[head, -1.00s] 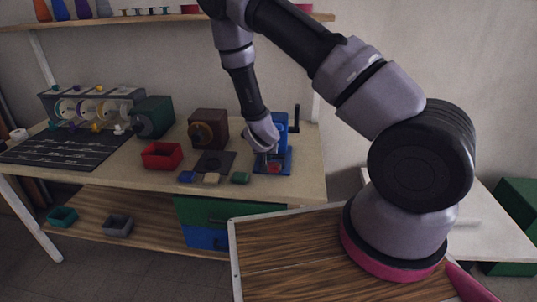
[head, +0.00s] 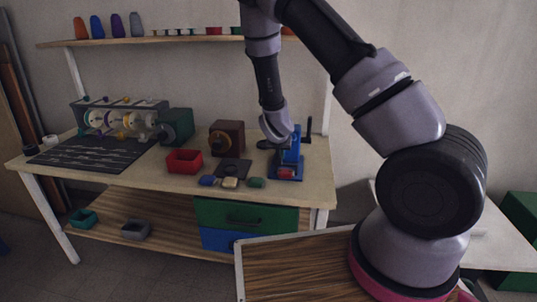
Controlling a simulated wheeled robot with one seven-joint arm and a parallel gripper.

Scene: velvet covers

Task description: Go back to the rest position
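My arm reaches from the right over the workbench (head: 305,190). My gripper (head: 272,145) hangs above the bench beside a blue press-like device (head: 291,158). The fingers are small and dark here, and I cannot tell whether they are open or shut. A red piece (head: 286,174) sits on the blue base of the device, below and apart from my gripper.
A red tray (head: 184,161), a brown box (head: 227,138) and several small coloured blocks (head: 230,182) stand left of the device. A black mat (head: 90,153) and a spool rack (head: 120,119) fill the bench's left. A shelf (head: 170,41) runs above.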

